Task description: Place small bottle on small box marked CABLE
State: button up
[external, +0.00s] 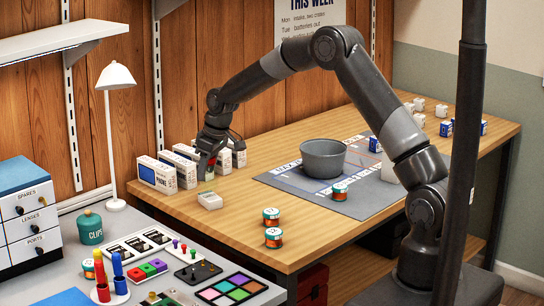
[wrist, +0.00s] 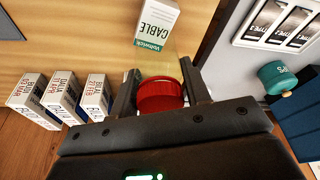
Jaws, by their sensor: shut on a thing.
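The small box marked CABLE (external: 210,201) is white and stands on the wooden table near its left front edge. It also shows at the top of the wrist view (wrist: 157,25), with its green band and lettering facing up. My gripper (external: 208,172) is just above and behind this box. In the wrist view its two fingers are shut on the small bottle (wrist: 160,95), of which I see mainly a red ribbed cap. The bottle appears apart from the box. Most of its body is hidden, and only a red patch shows in the external view.
A row of white phone boxes (external: 155,175) stands close behind and left of my gripper. A grey bowl (external: 323,160) sits on a grey mat (external: 360,208). Labelled jars (external: 273,238) stand on the open front of the table. A lower grey desk with trays adjoins at left.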

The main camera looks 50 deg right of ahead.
jog(key=shift+f, duration=1.1)
jog(key=shift+f, duration=0.15)
jog(key=o, duration=1.1)
